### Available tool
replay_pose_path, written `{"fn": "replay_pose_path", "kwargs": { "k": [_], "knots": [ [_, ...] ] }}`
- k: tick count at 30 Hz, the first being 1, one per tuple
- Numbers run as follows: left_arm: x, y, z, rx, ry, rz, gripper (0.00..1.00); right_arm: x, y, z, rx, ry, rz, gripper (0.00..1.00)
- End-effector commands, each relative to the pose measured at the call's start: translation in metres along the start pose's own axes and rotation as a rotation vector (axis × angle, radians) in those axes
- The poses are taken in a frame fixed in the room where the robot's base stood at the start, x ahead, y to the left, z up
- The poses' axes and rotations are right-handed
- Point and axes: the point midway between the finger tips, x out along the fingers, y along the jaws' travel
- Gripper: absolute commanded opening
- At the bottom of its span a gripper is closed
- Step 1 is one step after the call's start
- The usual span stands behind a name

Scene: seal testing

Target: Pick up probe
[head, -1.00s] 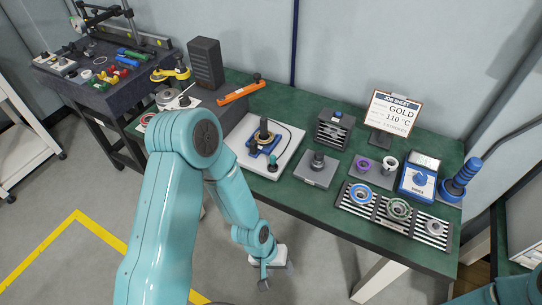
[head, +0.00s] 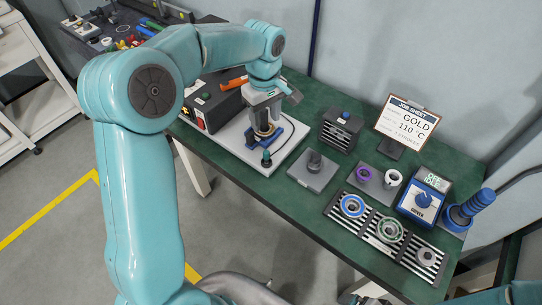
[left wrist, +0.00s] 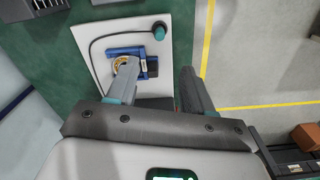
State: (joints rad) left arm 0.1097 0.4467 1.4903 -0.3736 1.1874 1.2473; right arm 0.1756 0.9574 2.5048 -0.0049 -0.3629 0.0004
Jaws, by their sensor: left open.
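The probe (head: 266,158), a small upright dark piece with a teal top, stands at the front of a white plate (head: 290,152). In the left wrist view the probe (left wrist: 159,32) shows its round teal end, with a black cable curving from it. A blue fixture (head: 252,140) holding a brass-coloured ring stands on the plate just behind the probe. My left gripper (head: 264,118) is open and points down over the fixture. In the left wrist view one finger of my left gripper (left wrist: 158,82) overlaps the fixture; the probe lies beyond the fingertips, apart from them. My right gripper is out of view.
A dark control box (head: 208,105) with an orange-handled tool stands left of the plate. The job sheet (head: 407,120) stands at the back.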

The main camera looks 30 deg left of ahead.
Motion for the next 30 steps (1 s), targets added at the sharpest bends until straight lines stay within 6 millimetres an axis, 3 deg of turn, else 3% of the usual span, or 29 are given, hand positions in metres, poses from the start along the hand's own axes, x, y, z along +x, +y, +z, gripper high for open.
{"fn": "replay_pose_path", "kwargs": {
  "k": [2,13,22,30],
  "knots": [
    [0.006,-0.004,-0.001,-0.012,0.001,-0.008,0.51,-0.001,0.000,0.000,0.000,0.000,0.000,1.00],
    [0.087,-0.010,0.003,-0.011,-0.001,-0.009,0.51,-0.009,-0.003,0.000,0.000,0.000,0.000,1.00],
    [0.115,-0.006,0.004,-0.010,-0.001,-0.007,0.51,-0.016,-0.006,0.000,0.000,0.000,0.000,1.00],
    [0.155,-0.002,0.004,-0.010,0.000,-0.005,0.51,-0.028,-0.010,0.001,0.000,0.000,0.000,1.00]
  ]
}}
